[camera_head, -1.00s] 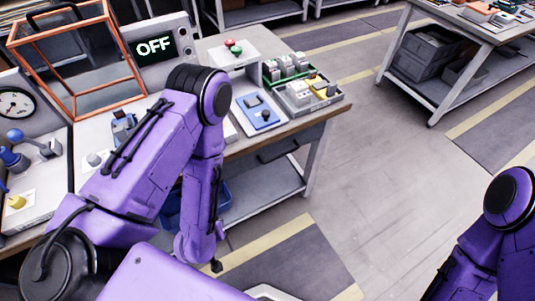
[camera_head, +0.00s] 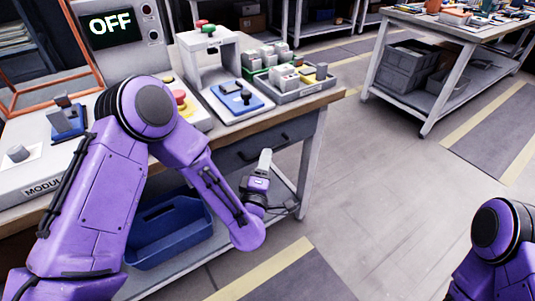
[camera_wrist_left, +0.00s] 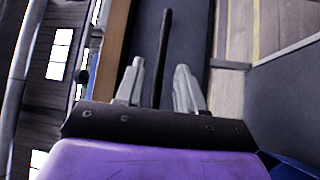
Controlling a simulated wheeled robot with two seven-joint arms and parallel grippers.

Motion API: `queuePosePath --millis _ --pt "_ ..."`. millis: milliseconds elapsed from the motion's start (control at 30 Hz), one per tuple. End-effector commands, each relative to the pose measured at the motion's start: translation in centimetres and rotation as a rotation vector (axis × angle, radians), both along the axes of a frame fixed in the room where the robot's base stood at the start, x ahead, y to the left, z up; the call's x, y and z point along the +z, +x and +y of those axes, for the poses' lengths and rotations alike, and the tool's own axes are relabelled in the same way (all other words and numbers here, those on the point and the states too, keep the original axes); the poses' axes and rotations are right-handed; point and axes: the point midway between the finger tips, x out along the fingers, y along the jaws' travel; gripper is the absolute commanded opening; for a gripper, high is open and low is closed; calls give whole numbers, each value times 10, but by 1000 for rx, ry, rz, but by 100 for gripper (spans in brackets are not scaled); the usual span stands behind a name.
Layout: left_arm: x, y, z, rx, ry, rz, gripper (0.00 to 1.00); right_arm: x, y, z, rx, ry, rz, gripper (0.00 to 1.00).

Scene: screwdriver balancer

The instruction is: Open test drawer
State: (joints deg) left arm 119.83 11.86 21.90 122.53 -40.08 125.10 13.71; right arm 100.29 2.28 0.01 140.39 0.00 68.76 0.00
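The drawer (camera_head: 232,160) is a dark grey front under the right end of the workbench, with a black bar handle (camera_head: 270,147). It looks shut. My left gripper (camera_head: 265,156) is just in front of the drawer, below and near the handle. In the left wrist view my two grey fingers (camera_wrist_left: 157,82) are apart, with the black handle (camera_wrist_left: 163,55) showing between them. I cannot tell whether the fingers touch it. The drawer front (camera_wrist_left: 188,40) shows behind them. My right gripper is out of view; only part of my right arm shows at the lower right.
The bench top holds an OFF display (camera_head: 110,26), a blue-plated switch stand (camera_head: 236,97) and a tray of small parts (camera_head: 292,90). A blue bin (camera_head: 170,235) sits on the shelf below. Another table (camera_head: 450,40) stands at the back right. The floor between is clear.

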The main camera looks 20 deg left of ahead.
Motion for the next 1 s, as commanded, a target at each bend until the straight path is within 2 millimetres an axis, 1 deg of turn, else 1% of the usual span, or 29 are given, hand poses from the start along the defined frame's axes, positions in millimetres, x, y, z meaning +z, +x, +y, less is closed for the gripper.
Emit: queuePosePath --millis 33,100,200,467,500,567,600,867,1000 --pt "2 9 3 5 -1 -1 38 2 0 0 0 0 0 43" --pt "3 19 3 2 0 -1 38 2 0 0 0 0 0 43" --pt "3 27 4 1 0 1 38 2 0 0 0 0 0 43" --pt "3 30 4 0 2 2 38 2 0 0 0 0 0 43" --pt "3 30 4 0 2 2 32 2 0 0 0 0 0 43" --pt "3 30 4 0 2 2 12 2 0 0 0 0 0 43" --pt "3 30 4 0 2 2 0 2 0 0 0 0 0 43" --pt "3 30 2 0 2 2 0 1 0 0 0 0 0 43" --pt "1 32 -6 1 2 2 0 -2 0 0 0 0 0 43"
